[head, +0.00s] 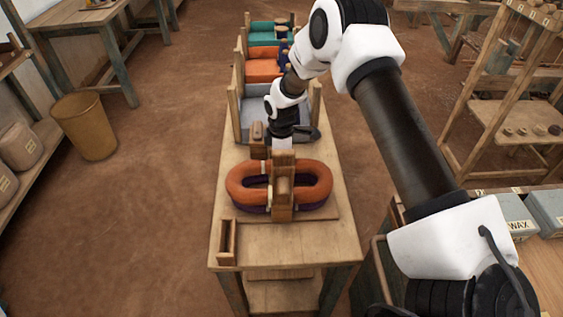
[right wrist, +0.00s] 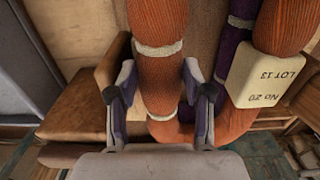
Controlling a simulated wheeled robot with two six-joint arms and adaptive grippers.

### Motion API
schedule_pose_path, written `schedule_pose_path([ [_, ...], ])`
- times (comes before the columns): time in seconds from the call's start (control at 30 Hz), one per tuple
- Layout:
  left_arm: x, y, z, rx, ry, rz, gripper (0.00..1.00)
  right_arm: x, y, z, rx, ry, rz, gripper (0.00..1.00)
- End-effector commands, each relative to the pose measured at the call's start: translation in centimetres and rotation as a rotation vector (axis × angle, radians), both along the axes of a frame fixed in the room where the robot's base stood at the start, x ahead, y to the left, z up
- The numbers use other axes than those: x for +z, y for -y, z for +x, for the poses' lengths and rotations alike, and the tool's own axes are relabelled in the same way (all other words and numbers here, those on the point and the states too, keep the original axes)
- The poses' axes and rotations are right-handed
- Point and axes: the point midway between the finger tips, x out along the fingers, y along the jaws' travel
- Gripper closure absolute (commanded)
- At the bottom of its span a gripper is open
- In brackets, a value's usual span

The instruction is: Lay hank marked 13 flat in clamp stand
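An orange hank (head: 238,185) lies as a flat oval ring over a dark purple hank (head: 322,204) at the wooden clamp stand (head: 283,206) on the bench. A wooden post stands in front of the ring's middle. A pale tag (right wrist: 262,75) on the orange hank, seen in the right wrist view, reads "LOT 13" and "No 20", upside down. My right gripper (right wrist: 160,85) straddles one strand of the orange hank (right wrist: 161,40), a finger on each side with little or no gap. Whether the fingers press on it is unclear. My left gripper is out of view.
Behind the stand, wooden bays hold a grey tray (head: 252,108), then orange (head: 262,68) and teal bundles (head: 262,30). A small wooden holder (head: 227,242) sits at the bench's front left. A shelf with boxes (head: 512,215) is at the right; a bin (head: 85,125) stands left.

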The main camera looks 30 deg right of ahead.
Motion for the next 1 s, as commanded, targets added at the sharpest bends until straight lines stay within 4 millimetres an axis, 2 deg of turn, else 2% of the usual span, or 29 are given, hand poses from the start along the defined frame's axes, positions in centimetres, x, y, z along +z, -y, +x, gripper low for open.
schedule_pose_path([
  [0.03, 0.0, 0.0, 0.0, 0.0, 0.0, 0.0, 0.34, 0.5, 0.2, 0.8, 0.0, 0.023, -0.004, 0.22],
  [0.27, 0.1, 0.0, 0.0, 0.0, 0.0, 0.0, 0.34, 1.1, 0.2, 0.9, 0.001, 0.027, -0.004, 0.22],
  [0.37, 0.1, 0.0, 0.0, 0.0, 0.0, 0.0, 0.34, 2.7, 0.2, 0.9, 0.001, 0.031, -0.004, 0.22],
  [0.7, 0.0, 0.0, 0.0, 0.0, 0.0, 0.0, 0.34, 10.6, -0.1, 0.1, 0.0, 0.014, -0.003, 0.22],
  [0.83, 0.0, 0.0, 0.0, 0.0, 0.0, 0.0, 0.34, 12.1, -0.2, -0.1, 0.0, 0.008, -0.002, 0.22],
  [1.0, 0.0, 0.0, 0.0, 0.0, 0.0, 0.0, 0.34, 12.4, -0.2, -0.2, 0.0, 0.005, -0.002, 0.22],
])
